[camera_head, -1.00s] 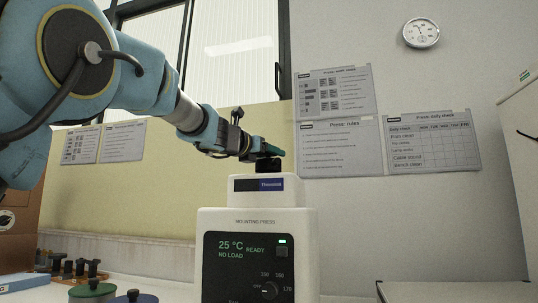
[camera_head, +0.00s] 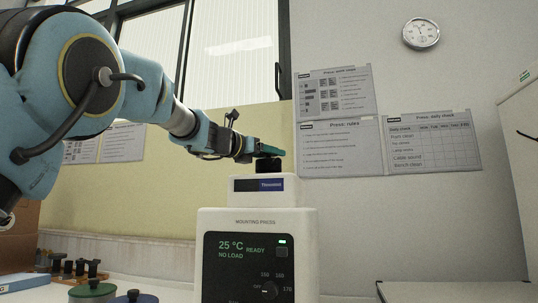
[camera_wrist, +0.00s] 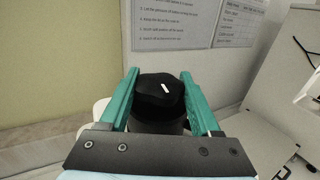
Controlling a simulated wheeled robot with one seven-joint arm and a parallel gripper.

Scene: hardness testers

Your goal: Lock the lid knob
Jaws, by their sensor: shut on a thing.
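The black lid knob (camera_head: 268,165) stands on top of the white mounting press (camera_head: 258,222). My gripper (camera_head: 270,152) reaches in from the left, above the press lid, and is shut on the knob. In the wrist view my gripper (camera_wrist: 158,82) has one finger on each side of it. The press display reads 25 °C, READY and NO LOAD, with a green light lit. The knob's lower part is partly hidden.
A green-topped container (camera_head: 92,290) and a blue-topped one (camera_head: 134,297) stand on the bench at the lower left, near several dark-handled items (camera_head: 75,268). A white cabinet (camera_head: 518,150) stands at the right. The wall behind the press carries paper sheets (camera_head: 340,148).

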